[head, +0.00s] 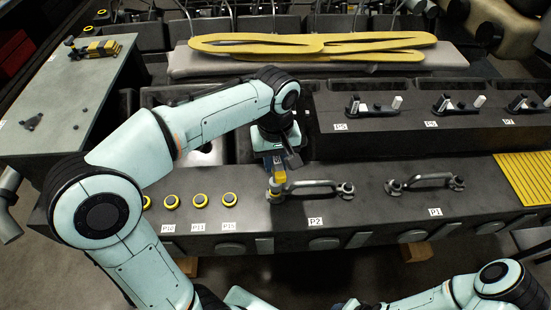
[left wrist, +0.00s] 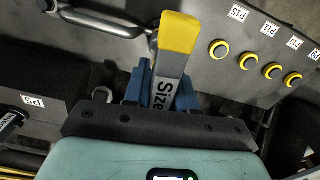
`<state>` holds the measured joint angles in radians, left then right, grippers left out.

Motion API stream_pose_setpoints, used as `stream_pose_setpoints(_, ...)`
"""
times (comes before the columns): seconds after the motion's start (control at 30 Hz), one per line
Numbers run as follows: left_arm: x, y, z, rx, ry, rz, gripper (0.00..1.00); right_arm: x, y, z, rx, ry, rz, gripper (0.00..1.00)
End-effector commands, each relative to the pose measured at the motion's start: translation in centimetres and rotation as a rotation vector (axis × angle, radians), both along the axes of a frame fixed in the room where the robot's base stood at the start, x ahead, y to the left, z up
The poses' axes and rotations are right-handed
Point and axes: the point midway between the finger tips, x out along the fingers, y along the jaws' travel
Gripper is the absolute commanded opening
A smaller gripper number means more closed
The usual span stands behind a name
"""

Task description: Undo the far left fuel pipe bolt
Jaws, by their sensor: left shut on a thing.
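My left gripper (head: 279,160) is shut on a grey tool with a yellow head, lettered "Size" (left wrist: 167,85). Its blue fingers (left wrist: 162,92) show on both sides of the tool. The tool's yellow head (head: 276,188) is over the left end of the fuel pipe (head: 312,184) labelled P2. The bolt at that end is hidden under it, and I cannot tell whether they touch. The pipe's right-end bolt (head: 345,189) is in plain view. Fuel pipe P1 (head: 428,179) lies further right. My right gripper (head: 350,304) is partly in view at the bottom edge; its jaws are unclear.
Several yellow-ringed round ports (head: 200,200) line the block left of P2. Several injector-like parts (head: 372,106) sit on the raised ledge behind. Yellow gaskets (head: 310,45) lie at the back.

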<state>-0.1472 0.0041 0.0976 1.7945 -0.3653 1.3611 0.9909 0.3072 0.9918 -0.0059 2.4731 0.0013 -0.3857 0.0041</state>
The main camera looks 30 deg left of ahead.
Motion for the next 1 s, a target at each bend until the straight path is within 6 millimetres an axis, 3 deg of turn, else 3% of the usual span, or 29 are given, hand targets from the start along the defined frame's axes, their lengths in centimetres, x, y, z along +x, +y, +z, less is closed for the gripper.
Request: stream_pose_setpoints(1.0, 0.1, 0.0, 0.1, 0.002, -0.003, -0.942, 0.0, 1.3, 0.0, 1.0, 0.0, -0.015, 0.0, 0.43)
